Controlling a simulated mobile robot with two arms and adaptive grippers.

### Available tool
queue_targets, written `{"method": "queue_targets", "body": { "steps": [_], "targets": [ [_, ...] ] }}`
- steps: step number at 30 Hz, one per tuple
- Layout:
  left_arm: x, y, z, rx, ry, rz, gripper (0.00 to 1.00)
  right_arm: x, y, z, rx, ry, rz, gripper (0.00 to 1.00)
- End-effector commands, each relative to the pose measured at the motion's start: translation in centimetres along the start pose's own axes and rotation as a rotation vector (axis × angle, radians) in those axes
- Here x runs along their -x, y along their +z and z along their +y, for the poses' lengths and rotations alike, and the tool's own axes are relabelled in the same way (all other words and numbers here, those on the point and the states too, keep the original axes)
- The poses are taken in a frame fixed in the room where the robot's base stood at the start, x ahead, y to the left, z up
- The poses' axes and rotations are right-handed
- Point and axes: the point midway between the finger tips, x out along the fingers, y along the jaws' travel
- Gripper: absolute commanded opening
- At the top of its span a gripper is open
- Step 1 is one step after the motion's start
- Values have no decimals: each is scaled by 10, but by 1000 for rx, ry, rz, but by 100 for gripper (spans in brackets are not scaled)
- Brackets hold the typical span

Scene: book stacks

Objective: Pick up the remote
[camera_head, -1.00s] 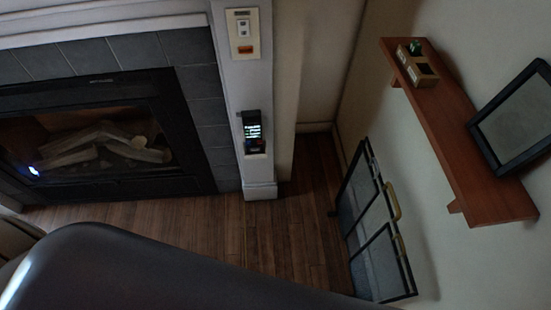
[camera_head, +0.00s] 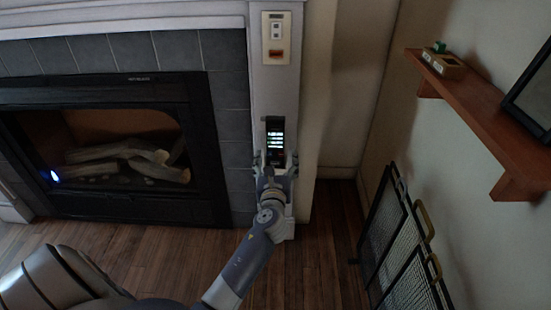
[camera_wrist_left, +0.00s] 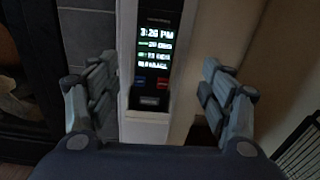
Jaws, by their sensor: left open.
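The remote (camera_head: 275,138) is a dark, upright device with a lit screen, set in a white holder on the white pillar beside the fireplace. In the left wrist view the remote (camera_wrist_left: 157,50) shows a time and several lines of text, with a red and a blue button below. My left gripper (camera_head: 274,165) is open at the lower end of the remote. In the left wrist view its fingers (camera_wrist_left: 163,92) stand wide apart, one on each side of the remote and holder, with nothing between them gripped. My right gripper is not in view.
A fireplace (camera_head: 120,150) with logs is on the left. A switch plate (camera_head: 276,38) is above the remote. A folding fire screen (camera_head: 405,245) stands on the floor at right, below a wooden shelf (camera_head: 480,115). The wood floor between is clear.

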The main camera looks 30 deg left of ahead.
Motion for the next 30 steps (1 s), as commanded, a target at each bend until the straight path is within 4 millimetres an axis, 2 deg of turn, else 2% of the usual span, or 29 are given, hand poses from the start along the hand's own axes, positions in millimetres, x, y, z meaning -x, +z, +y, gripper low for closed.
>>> {"method": "queue_targets", "body": {
  "steps": [3, 5, 12, 19, 24, 30],
  "targets": [
    [-7, 17, 4, -57, 17, -44, 73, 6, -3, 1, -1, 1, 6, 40],
    [-14, 20, 4, -66, 20, -50, 73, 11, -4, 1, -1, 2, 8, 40],
    [-50, 22, 5, -66, 19, -48, 73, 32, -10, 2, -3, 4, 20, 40],
    [-65, 24, 5, -63, 18, -47, 73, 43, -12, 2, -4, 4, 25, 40],
    [-91, 30, 6, -62, 18, -47, 73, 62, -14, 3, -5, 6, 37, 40],
    [-107, 30, 7, -62, 18, -45, 73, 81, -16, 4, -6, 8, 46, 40]
  ]
}}
